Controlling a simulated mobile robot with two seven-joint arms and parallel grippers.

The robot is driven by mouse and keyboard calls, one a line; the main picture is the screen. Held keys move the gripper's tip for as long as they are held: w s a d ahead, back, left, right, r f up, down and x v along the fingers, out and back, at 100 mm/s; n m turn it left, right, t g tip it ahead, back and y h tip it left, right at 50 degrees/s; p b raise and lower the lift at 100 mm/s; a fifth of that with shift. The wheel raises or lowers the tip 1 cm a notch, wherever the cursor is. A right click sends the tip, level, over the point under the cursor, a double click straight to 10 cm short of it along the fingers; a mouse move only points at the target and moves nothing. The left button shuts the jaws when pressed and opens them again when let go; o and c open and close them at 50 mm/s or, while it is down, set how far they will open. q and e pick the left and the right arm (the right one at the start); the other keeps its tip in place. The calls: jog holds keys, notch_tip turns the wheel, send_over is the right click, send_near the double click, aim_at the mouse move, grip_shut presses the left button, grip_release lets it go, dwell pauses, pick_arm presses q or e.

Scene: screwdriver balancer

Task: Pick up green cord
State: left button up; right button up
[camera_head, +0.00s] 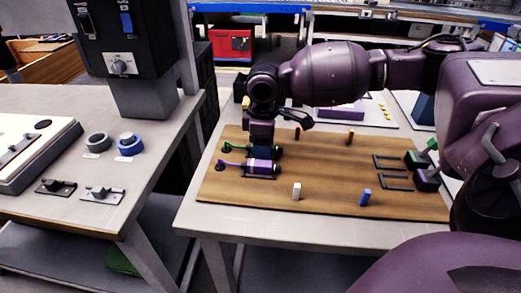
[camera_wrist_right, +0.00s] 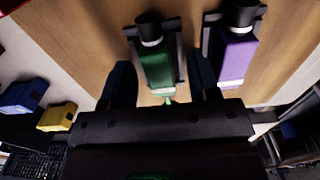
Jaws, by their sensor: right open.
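The green cord (camera_head: 232,147) runs left from the green-bodied tool lying in a black holder on the wooden board (camera_head: 330,187). My right gripper (camera_head: 262,142) points down over that tool and hides part of it. In the right wrist view my open fingers (camera_wrist_right: 162,75) stand on either side of the green tool (camera_wrist_right: 158,62). A short bit of green cord (camera_wrist_right: 168,99) shows at its near end, and my gripper body hides the rest. Nothing is held. I cannot tell the remaining height. My left gripper is not in view.
A purple tool (camera_head: 262,166) lies parallel and close to the green one; it also shows in the wrist view (camera_wrist_right: 237,57). White (camera_head: 297,191) and blue (camera_head: 365,197) blocks stand on the board. A side table with knobs (camera_head: 97,142) is at left.

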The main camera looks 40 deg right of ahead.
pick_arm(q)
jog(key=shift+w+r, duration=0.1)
pick_arm(e)
jog(key=shift+r, duration=0.2)
jog(key=shift+c, duration=0.4)
jog(key=c, duration=0.9)
jog(key=shift+r, duration=0.45)
notch_tip(320, 180, up, 18)
jog(key=p, duration=0.5)
pick_arm(q)
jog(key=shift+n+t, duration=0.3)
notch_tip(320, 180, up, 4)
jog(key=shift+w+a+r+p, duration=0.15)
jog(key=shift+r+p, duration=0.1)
jog(key=shift+p, duration=0.25)
pick_arm(e)
notch_tip(320, 180, down, 7)
jog(key=shift+f, duration=0.15)
